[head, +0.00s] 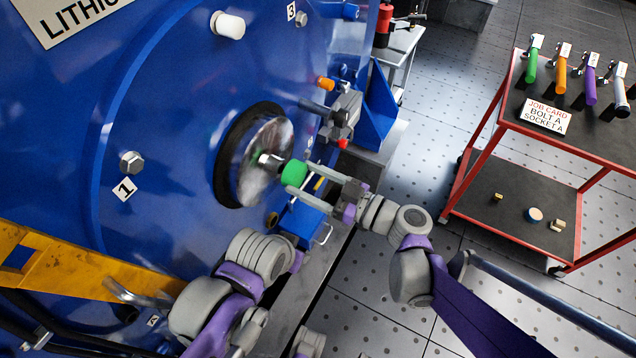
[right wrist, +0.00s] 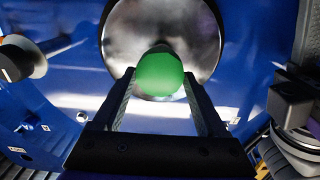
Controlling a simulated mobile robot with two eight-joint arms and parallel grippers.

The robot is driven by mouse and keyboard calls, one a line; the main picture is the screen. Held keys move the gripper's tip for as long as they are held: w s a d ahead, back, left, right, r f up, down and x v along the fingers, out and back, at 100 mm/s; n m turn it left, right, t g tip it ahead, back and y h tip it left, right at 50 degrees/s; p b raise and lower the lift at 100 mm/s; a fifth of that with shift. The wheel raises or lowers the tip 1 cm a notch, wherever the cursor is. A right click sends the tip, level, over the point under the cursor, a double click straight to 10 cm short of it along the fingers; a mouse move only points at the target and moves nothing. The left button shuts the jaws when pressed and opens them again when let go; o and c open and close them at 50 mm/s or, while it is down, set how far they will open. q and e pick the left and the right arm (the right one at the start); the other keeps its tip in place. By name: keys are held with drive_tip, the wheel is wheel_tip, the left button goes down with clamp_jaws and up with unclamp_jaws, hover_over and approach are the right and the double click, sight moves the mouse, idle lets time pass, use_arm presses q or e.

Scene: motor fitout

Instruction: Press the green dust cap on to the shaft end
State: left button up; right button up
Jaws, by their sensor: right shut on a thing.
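The green dust cap (head: 294,173) is held between the fingertips of my right gripper (head: 296,184), in front of the round polished plate (head: 262,150) on the blue machine. The shaft end (head: 270,162) sticks out of this plate just left of the cap. The cap overlaps or meets it; I cannot tell whether it is seated. In the right wrist view the cap (right wrist: 160,75) sits between the two fingers (right wrist: 160,92) and hides most of the shaft. Part of my left arm shows at the bottom of the head view, but its jaws are not visible.
The blue machine wall (head: 165,130) fills the left, with bolts (head: 131,162) and a white knob (head: 228,25). A yellow bar (head: 90,270) crosses the lower left. A red trolley (head: 575,150) with coloured-handled tools stands right. Floor between is clear.

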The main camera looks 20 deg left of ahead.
drive_tip(key=shift+a, duration=0.45)
drive_tip(key=shift+w+a, duration=0.1)
drive_tip(key=shift+a, duration=0.45)
idle(5.5)
drive_tip(key=shift+d, duration=0.25)
drive_tip(key=shift+f+b, duration=0.1)
drive_tip(key=shift+b, duration=0.2)
idle(1.0)
